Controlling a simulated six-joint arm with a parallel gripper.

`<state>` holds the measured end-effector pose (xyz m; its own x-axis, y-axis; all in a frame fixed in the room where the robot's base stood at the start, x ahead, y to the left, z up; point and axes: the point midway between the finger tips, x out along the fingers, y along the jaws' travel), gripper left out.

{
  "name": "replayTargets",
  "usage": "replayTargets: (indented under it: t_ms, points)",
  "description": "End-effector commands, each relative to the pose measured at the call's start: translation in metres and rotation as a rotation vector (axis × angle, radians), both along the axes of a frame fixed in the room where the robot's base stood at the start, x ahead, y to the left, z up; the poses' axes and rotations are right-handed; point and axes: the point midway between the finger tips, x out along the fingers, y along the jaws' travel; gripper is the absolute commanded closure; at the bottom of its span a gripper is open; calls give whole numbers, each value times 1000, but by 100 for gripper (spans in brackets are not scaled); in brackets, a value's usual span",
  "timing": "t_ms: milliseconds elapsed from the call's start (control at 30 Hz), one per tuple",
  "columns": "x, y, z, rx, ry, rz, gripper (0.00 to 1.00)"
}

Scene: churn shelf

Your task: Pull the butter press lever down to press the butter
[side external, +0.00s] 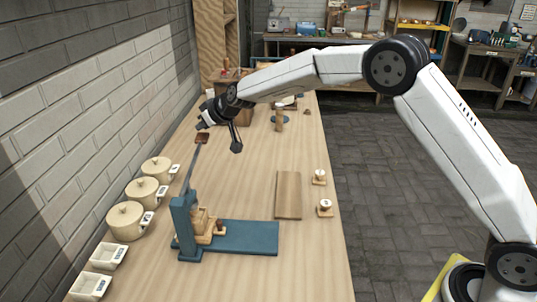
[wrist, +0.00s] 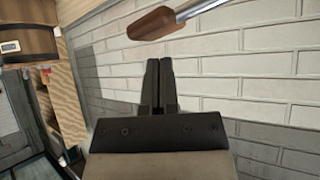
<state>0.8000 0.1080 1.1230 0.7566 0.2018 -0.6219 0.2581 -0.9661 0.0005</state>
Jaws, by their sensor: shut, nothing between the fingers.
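The butter press has a blue upright (side external: 185,230) and a flat blue base (side external: 250,238), with a wooden mold (side external: 203,222) beside the upright. Its lever (side external: 194,165) is a thin metal rod that stands raised, tilted slightly right, with a brown handle (side external: 202,138) at the top. My gripper (side external: 201,124) is shut and empty, just above the handle in the side view. In the wrist view, the shut fingers (wrist: 158,62) point toward the handle (wrist: 155,23), with a visible gap between them. Whether butter is in the mold is too small to tell.
Several lidded cream pots (side external: 125,220) and white dishes (side external: 90,286) line the wall side. A wooden board (side external: 289,195) and two small stamps (side external: 325,208) lie on the right. A brick wall (wrist: 240,70) runs close behind the lever. The table's middle is clear.

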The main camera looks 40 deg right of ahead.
Motion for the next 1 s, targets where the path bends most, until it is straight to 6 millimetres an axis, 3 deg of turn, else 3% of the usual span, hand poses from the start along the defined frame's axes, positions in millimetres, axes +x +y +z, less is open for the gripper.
replayTargets:
  t_ms: [1000]
  points:
    - [0,0,-19,1,0,0,100]
